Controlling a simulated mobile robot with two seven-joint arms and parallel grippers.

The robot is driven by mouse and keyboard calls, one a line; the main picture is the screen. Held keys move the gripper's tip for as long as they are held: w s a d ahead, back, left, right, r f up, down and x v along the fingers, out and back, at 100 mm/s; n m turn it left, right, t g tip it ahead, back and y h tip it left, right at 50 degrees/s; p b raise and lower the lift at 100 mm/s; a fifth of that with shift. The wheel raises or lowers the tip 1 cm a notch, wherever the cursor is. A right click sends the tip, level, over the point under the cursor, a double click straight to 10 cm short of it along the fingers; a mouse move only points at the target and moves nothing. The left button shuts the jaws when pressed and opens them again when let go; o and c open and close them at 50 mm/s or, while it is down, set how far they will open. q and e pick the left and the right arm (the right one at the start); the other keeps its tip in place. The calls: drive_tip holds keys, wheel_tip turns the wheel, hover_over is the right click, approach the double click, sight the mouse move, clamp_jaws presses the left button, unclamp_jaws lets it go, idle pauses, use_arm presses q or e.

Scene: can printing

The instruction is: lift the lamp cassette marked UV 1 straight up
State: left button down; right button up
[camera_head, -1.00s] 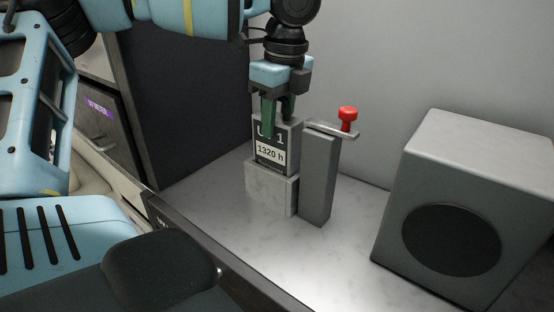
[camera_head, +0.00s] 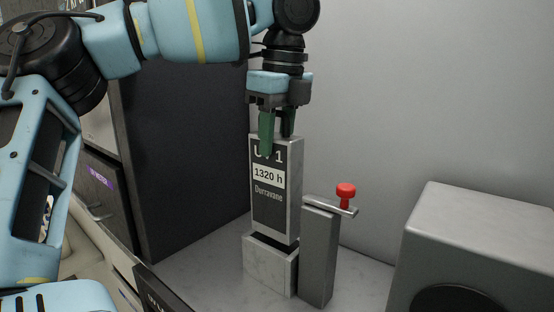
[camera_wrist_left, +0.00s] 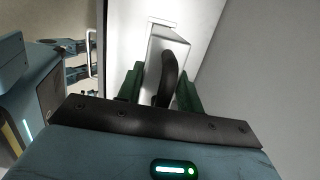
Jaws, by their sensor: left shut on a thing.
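The lamp cassette (camera_head: 275,212) is a tall grey box with a dark front. It reads "U", a partly covered letter and "1", with "1320 h" below. It stands upright, mostly above a pale block (camera_head: 268,270). A dark band shows between them; I cannot tell whether its lower end is still in the block. My left gripper (camera_head: 276,140), with green fingers, is shut on the cassette's top from above. In the left wrist view, the cassette's top (camera_wrist_left: 178,50) and a dark curved handle (camera_wrist_left: 168,80) sit between the fingers. My right gripper is not in view.
A grey post (camera_head: 318,255) with a metal bar and red knob (camera_head: 346,195) stands close to the block's right. A large grey box (camera_head: 470,240) is farther right. A dark panel (camera_head: 185,130) rises to the left. The space above the cassette's right is clear.

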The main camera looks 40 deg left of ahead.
use_arm(q)
drive_tip(key=shift+r, duration=0.9)
drive_tip(key=shift+s, duration=0.3)
drive_tip(key=s+d, duration=0.2)
drive_tip(key=s, duration=1.5)
drive_tip(key=shift+s, duration=0.2)
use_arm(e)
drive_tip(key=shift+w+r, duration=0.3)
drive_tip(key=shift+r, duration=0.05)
use_arm(q)
drive_tip(key=shift+p, duration=0.3)
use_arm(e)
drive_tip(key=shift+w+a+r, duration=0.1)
use_arm(q)
drive_tip(key=shift+p, duration=0.35)
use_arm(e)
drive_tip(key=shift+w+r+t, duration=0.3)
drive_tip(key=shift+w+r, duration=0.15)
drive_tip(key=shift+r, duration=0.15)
